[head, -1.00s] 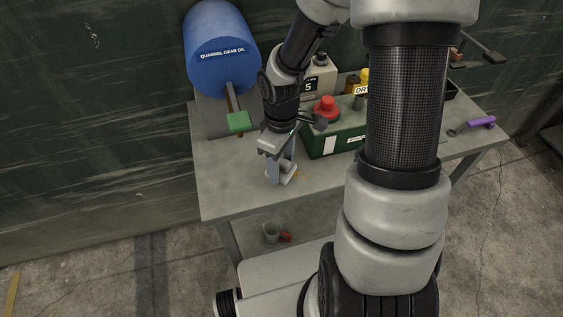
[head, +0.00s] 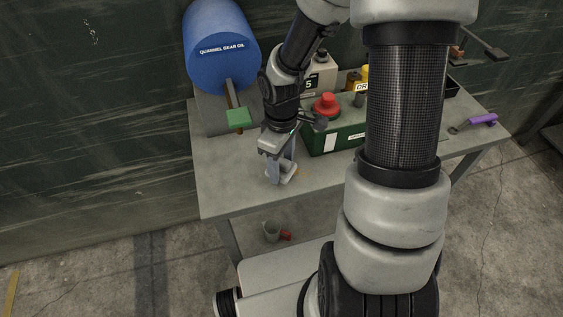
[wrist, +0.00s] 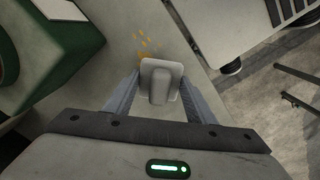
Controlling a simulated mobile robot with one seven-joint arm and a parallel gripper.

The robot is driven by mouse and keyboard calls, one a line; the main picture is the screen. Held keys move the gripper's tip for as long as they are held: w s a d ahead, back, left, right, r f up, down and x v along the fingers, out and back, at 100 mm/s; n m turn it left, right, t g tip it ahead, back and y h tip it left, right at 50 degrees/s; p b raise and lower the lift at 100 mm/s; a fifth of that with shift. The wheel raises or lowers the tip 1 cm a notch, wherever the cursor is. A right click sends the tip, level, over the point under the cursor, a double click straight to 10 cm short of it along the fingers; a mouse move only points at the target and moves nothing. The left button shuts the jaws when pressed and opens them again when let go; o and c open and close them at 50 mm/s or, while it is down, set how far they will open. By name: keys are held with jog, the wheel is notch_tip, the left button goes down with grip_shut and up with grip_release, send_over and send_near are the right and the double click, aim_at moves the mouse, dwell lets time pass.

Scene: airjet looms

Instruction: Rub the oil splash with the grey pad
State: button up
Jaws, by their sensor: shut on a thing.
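My gripper (head: 281,168) is shut on the grey pad (wrist: 160,80), a pale block with a raised grip between the two fingers. In the head view the pad (head: 284,174) is low at the grey table top, partly covered by the fingers. I cannot tell whether it touches the surface. The oil splash (wrist: 143,42) is several small orange-yellow spots on the table, just beyond the pad in the wrist view. In the head view the splash (head: 304,174) shows faintly just right of the pad; the pad may hide part of it.
A green box with a red knob (head: 326,105) stands close behind my gripper. A purple-handled tool (head: 483,120) lies at the right. The table's front left is clear.

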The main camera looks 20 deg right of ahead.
aim_at(308, 169)
jog(key=shift+f+b, duration=0.55)
jog(key=shift+f, duration=0.3)
jog(key=shift+d+r+p, duration=0.2)
jog(key=shift+d+p, duration=0.5)
jog(key=shift+d, duration=0.65)
jog(key=shift+d+p, duration=0.75)
jog(key=shift+d, duration=1.85)
jog(key=shift+w+a, duration=0.2)
jog(key=shift+a, duration=1.15)
jog(key=shift+s+a+f+b, duration=0.15)
jog(key=shift+a+b, duration=0.3)
jog(key=shift+a, duration=0.9)
jog(key=shift+s+a+f+b, duration=0.1)
jog(key=shift+a+b, duration=0.3)
jog(key=shift+a, duration=0.9)
